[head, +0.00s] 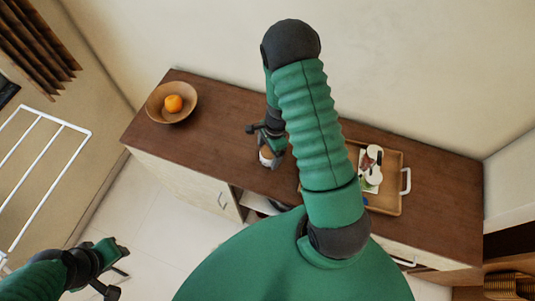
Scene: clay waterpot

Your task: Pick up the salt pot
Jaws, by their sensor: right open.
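A small rounded pot (267,157), white and brown, stands on the wooden cabinet top; I take it for the salt pot. It is partly covered by my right gripper (268,148), which is open and right at the pot, with dark fingers around its upper part. Whether the fingers touch it I cannot tell. My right arm reaches over the cabinet from the front and hides part of the top. My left gripper (116,276) is open and empty, low at the left, over the floor and away from the cabinet.
A wooden bowl (157,111) with an orange (173,103) stands at the cabinet's left end. A wooden tray (386,202) with white handles holds small jars to the right of my arm. A white rack (62,122) stands at the far left. The cabinet top (440,190) is clear at the right.

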